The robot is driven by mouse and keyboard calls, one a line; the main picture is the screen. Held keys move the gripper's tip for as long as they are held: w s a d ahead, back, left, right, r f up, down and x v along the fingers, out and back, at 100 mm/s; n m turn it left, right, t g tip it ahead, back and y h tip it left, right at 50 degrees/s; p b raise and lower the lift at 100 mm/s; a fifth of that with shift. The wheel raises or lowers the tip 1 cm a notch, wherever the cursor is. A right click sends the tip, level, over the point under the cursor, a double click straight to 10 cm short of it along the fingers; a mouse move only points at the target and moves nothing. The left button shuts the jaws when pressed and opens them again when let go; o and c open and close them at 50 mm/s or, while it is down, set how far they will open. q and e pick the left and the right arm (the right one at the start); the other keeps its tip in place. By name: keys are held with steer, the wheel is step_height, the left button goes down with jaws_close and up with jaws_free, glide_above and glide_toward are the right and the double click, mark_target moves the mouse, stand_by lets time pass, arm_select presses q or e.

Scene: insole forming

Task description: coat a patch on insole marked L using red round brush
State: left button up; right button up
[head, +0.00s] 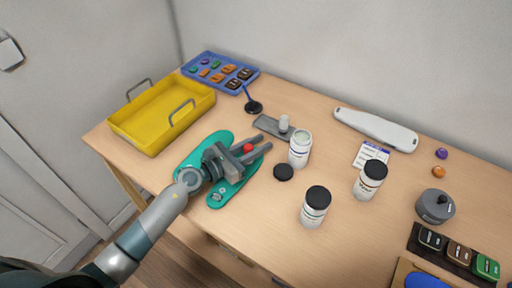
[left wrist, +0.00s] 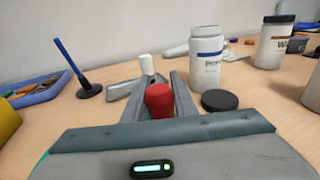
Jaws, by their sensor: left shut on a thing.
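Two teal insoles lie at the table's front left. The far one (head: 189,158) is partly under my left gripper, and the near one (head: 229,192) has a round mark near its end that is too small to read. My left gripper (head: 264,144) is over the insoles, with its fingers around the red round brush (head: 247,148). The brush's red top shows between the fingers in the left wrist view (left wrist: 159,99); its lower end is hidden. A jar (head: 299,155) stands open to the right of the fingers, also seen in the left wrist view (left wrist: 206,65). My right gripper is out of view.
A black lid (head: 284,172) lies beside the open jar. A grey holder (head: 268,125) with a white-topped piece (head: 284,122) is behind. Two capped jars (head: 315,208) (head: 369,180) stand right. A yellow tray (head: 152,140) and a blue tray (head: 213,61) are at left.

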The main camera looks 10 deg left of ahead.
arm_select(q)
steer(key=shift+w, duration=0.1)
stand_by(0.3)
steer(key=shift+w+d+f+b, duration=0.1)
steer(key=shift+w+d+b, duration=0.15)
steer(key=shift+w, duration=0.6)
steer(key=shift+w+d+b, duration=0.1)
steer(key=shift+w+d, duration=0.25)
steer(key=shift+w, duration=0.45)
steer(key=shift+s, duration=0.1)
steer(key=shift+s+a+p, duration=0.15)
steer(key=shift+s+a, duration=0.15)
steer(key=shift+s, duration=0.55)
steer(key=shift+s+a+p, duration=0.15)
steer(key=shift+s+a, duration=0.15)
steer(key=shift+s, duration=0.5)
steer(key=shift+s, duration=0.1)
steer(key=shift+s+a, duration=0.15)
steer(key=shift+s, duration=0.2)
steer(key=shift+s+a, duration=0.2)
steer(key=shift+s, duration=0.45)
steer(key=shift+s+a, duration=0.2)
steer(key=shift+s, duration=0.45)
steer(key=shift+a, duration=0.1)
